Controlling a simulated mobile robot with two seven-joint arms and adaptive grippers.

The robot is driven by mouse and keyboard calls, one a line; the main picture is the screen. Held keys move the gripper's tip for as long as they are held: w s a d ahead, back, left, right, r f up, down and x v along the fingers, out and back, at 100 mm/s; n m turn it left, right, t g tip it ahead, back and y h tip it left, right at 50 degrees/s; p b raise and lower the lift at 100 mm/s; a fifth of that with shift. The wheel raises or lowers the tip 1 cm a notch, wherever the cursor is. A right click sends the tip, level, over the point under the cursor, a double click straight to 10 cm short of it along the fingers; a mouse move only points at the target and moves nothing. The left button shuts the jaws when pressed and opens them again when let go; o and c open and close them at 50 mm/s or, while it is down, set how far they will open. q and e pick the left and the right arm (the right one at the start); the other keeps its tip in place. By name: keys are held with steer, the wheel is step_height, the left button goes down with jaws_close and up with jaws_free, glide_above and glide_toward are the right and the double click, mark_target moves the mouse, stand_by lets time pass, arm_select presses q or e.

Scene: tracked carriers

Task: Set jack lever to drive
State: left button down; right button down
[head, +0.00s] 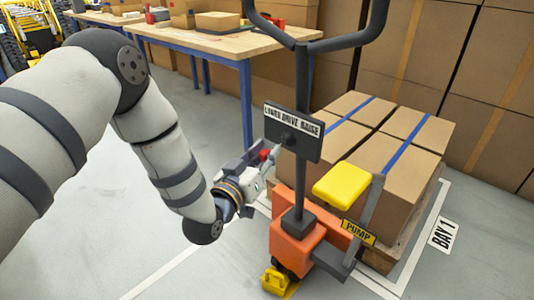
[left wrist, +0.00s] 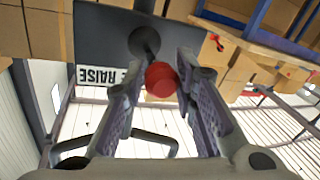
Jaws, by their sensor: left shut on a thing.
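The orange pallet jack (head: 291,241) stands upright with a black plate (head: 310,148) on its column, lettered LOWER DRIVE RAISE. The jack lever is short and dark, with a red knob (head: 264,155). In the left wrist view the red knob (left wrist: 160,79) sits between my fingers, and the lever runs to a dark round pivot (left wrist: 144,41) on the plate. My left gripper (head: 262,162) is shut on the knob, left of the plate. I cannot tell which word the lever points at. My right gripper is not in view.
A yellow pump pedal (head: 341,186) and a PUMP label (head: 358,232) are on the jack's right. Strapped boxes (head: 385,165) sit on a pallet behind, by a BAY 1 floor sign (head: 441,235). A workbench (head: 222,44) stands behind. Floor is clear at lower left.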

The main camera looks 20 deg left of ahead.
arm_select(q)
steer(key=shift+a, duration=0.3)
steer(key=c, duration=1.4)
jaws_free()
steer(key=shift+d, duration=0.1)
steer(key=s+a, duration=0.1)
steer(key=s, duration=1.1)
